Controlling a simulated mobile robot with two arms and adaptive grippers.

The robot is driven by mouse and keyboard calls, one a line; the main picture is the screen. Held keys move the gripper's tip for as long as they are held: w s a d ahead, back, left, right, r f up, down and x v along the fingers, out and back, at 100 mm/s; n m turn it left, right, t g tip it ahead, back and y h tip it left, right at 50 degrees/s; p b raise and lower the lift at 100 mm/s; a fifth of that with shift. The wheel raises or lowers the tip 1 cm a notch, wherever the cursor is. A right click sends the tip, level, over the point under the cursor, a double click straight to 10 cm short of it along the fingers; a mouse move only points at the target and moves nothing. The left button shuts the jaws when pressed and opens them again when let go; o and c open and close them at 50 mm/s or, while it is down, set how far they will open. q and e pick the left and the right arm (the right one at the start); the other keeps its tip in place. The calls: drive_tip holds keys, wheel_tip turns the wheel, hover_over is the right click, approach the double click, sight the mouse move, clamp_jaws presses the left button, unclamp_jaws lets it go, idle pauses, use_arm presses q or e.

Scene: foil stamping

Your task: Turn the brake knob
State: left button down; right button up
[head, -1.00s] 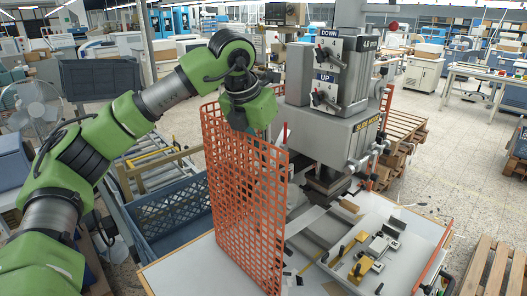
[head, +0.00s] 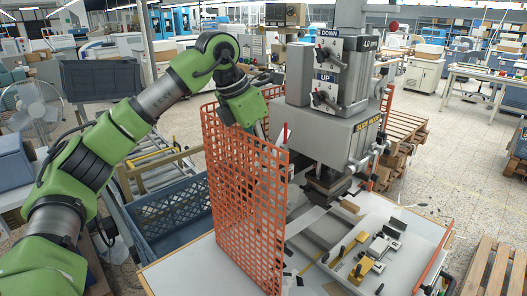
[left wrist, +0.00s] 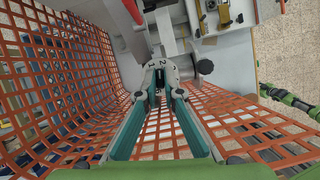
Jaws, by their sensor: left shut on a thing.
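My left gripper (head: 262,132) reaches over the orange mesh guard (head: 240,190) to the left side of the grey stamping press (head: 325,130). In the head view its fingertips are partly hidden behind the mesh. In the left wrist view the left gripper (left wrist: 160,76) has its fingertips close together around a small dark part, which I take to be the brake knob; the fingers hide most of it. A round black knob (left wrist: 205,66) sits just right of the fingertips, apart from them. My right gripper is not in view.
The mesh guard (left wrist: 60,85) surrounds the left fingers on several sides in the wrist view. A blue crate (head: 165,222) stands left of the guard. The white worktable (head: 190,268) holds a fixture with yellow parts (head: 366,264) at the right.

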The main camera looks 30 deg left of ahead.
use_arm(q)
drive_tip(key=shift+w+a+r+m+h+p, duration=0.1)
drive_tip(key=shift+m+h+p, duration=0.3)
drive_tip(key=shift+m, duration=0.7)
drive_tip(key=shift+g, duration=0.3)
drive_tip(key=c, duration=2.2)
unclamp_jaws()
drive_tip(key=v, duration=1.2)
